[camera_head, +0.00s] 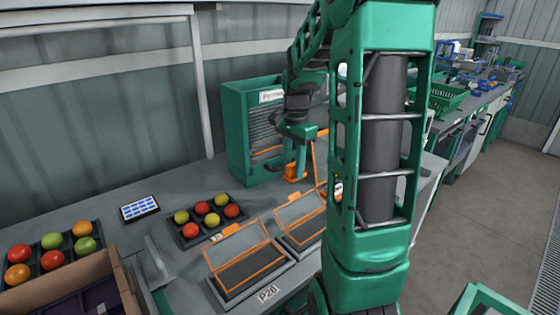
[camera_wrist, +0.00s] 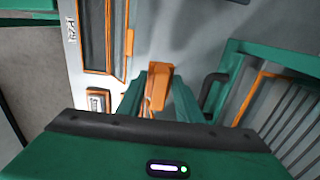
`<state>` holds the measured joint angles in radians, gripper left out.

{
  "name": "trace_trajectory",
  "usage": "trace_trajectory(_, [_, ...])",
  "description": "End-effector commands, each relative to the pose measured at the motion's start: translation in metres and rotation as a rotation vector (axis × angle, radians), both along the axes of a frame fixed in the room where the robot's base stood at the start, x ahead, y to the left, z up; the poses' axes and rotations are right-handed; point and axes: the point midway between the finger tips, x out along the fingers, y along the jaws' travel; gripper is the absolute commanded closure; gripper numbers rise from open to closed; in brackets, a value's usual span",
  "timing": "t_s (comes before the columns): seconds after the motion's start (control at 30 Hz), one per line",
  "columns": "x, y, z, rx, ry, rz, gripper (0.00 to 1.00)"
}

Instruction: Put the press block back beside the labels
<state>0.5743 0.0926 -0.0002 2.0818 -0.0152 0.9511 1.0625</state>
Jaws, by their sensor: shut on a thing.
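The press block (camera_wrist: 158,84) is orange and sits between the green fingers of my gripper (camera_wrist: 157,98) in the wrist view, so my gripper is shut on it. In the head view the orange block (camera_head: 293,179) shows at the lower end of my gripper (camera_head: 296,168), low over the bench just right of the green cabinet; I cannot tell whether it touches the bench. A white sheet with blue rectangles (camera_head: 140,208), which looks like the labels, lies on the bench to the left, well apart from the block.
A green cabinet (camera_head: 238,130) with slats stands at the back. A dark tray of tomatoes (camera_head: 210,222) lies mid-bench. Two orange-edged open cases, one at the front (camera_head: 245,262), lie near the bench edge. A cardboard box (camera_head: 75,285) stands front left. Bare bench surrounds the label sheet.

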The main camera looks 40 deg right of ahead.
Motion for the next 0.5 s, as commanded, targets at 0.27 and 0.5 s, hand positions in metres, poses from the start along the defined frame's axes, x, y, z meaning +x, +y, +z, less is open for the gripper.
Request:
trace_trajectory(0.27, [-0.001,0.000,-0.013,0.000,0.001,-0.001,0.84])
trace_trajectory(0.5, [-0.001,-0.002,-0.033,0.001,0.001,-0.004,0.84])
